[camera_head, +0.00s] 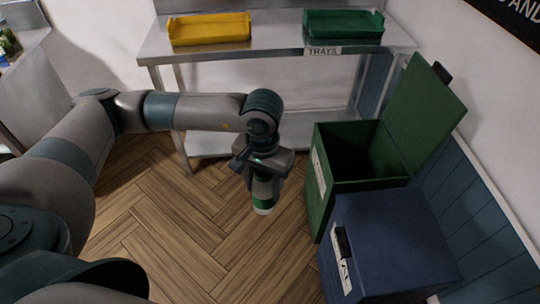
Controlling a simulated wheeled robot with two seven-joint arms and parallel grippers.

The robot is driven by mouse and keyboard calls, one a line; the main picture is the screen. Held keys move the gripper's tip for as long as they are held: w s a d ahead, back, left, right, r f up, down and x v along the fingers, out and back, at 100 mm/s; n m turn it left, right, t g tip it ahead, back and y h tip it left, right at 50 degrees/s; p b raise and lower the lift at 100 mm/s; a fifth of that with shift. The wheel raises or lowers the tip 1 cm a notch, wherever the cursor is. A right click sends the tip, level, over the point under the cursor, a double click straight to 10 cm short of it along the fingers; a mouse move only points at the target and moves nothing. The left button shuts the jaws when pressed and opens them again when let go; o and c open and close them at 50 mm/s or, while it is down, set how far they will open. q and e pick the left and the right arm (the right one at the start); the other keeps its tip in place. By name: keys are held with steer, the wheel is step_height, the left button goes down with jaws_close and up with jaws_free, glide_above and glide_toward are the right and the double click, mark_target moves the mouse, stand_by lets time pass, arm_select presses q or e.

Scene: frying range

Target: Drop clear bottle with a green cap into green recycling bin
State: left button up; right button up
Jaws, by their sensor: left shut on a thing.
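My left gripper (262,172) points down over the wooden floor, left of the green recycling bin. It is shut on a bottle (263,195) that hangs below it, with a green part and a pale end at the bottom. The gripper hides the upper part of the bottle. The green recycling bin (318,190) stands at the right with its lid (422,112) raised and its dark inside open. The bottle is outside the bin, apart from its left wall. My right gripper does not show.
A blue bin (395,245), closed on top, stands in front of the green bin. A metal table (275,42) at the back bears a yellow tray (210,29) and a green tray (343,26). The wooden floor (190,230) is clear.

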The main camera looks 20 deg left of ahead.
arm_select(q)
steer(key=s+f, duration=0.4)
steer(key=f, duration=0.3)
steer(key=shift+s, duration=0.25)
